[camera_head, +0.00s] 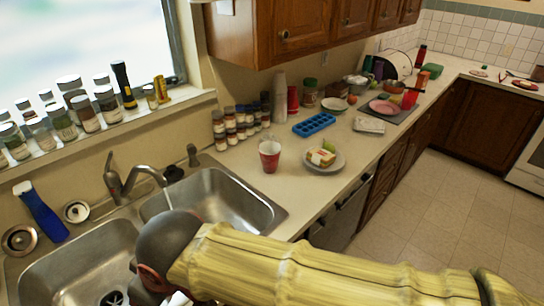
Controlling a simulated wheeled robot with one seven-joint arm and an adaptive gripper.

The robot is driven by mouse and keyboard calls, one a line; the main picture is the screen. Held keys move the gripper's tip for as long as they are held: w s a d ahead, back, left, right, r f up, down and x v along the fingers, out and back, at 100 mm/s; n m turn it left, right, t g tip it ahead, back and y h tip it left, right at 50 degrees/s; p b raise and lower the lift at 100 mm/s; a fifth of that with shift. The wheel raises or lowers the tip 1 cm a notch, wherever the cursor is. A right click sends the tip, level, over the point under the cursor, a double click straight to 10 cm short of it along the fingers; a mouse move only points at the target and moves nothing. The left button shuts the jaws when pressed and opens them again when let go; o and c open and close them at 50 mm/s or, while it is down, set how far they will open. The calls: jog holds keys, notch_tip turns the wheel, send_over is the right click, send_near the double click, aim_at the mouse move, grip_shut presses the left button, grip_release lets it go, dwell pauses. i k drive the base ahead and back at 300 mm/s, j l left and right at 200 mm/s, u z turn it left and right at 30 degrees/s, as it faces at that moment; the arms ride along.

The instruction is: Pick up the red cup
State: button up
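A red cup with a pale rim and white marks (270,156) stands upright on the counter, right of the sink and left of a plate with food. A second, plain red cup or stack of cups (293,98) stands farther back by the wall, beside a tall stack of pale cups. My arm reaches in from the lower right in a yellow sleeve. My gripper (158,284) is at the bottom edge over the sink, mostly hidden by my dark wrist and the frame edge. Its fingers cannot be made out. It is well apart from both red cups.
A double sink (225,195) with a faucet (125,182) lies at left. A plate with a sandwich (323,160), a blue tray (314,124) and spice jars (231,131) surround the nearer cup. Upper cabinets (268,30) overhang the back counter.

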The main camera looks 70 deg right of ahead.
aim_at(270, 151)
jog(key=z, duration=2.05)
jog(key=i+l+u, duration=0.1)
jog(key=u, duration=0.25)
jog(key=l+u, duration=0.35)
jog(key=i+l+u, duration=0.1)
jog(key=u, duration=0.25)
